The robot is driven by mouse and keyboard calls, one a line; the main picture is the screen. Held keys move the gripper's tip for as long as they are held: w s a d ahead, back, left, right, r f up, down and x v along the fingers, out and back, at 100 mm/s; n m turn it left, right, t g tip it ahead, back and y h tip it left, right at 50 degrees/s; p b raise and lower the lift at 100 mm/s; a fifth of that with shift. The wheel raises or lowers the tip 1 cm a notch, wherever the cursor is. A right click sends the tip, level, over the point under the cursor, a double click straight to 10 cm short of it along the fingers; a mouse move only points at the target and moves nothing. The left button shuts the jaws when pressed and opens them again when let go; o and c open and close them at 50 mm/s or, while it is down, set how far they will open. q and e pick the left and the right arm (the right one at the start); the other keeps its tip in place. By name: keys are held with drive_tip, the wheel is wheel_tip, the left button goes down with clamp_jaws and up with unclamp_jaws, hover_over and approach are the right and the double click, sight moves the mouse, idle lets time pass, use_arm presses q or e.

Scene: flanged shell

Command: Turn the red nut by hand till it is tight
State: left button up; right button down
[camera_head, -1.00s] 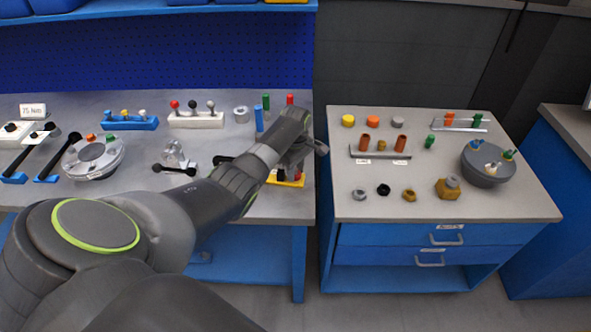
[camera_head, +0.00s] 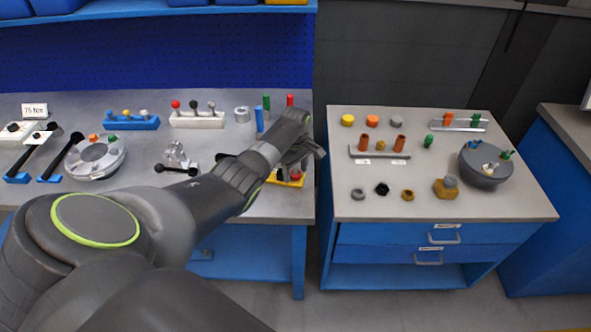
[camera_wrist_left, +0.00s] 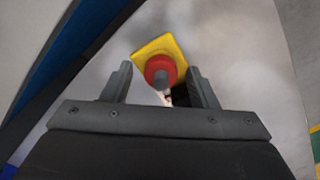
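The red nut (camera_wrist_left: 157,66) sits around a grey stud on a yellow base (camera_wrist_left: 152,48) in the left wrist view. In the head view the red nut (camera_head: 296,176) shows partly below my left gripper, with the yellow base (camera_head: 285,183) at the bench's right edge. My left gripper (camera_head: 306,160) is above it. In the left wrist view its two fingers (camera_wrist_left: 160,80) are apart, with the nut between and beyond their tips. Gaps show on both sides, so the fingers do not touch it. My right gripper is not in view.
On the left bench (camera_head: 225,205) stand a round flanged shell (camera_head: 95,160), a black-handled clamp (camera_head: 177,160), and blue and white peg racks. A gap separates the two.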

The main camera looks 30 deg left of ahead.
sight(296, 173)
use_arm(q)
wheel_tip(296, 173, up, 17)
drive_tip(key=b, duration=0.1)
drive_tip(key=shift+r, duration=0.2)
idle(0.5)
idle(0.3)
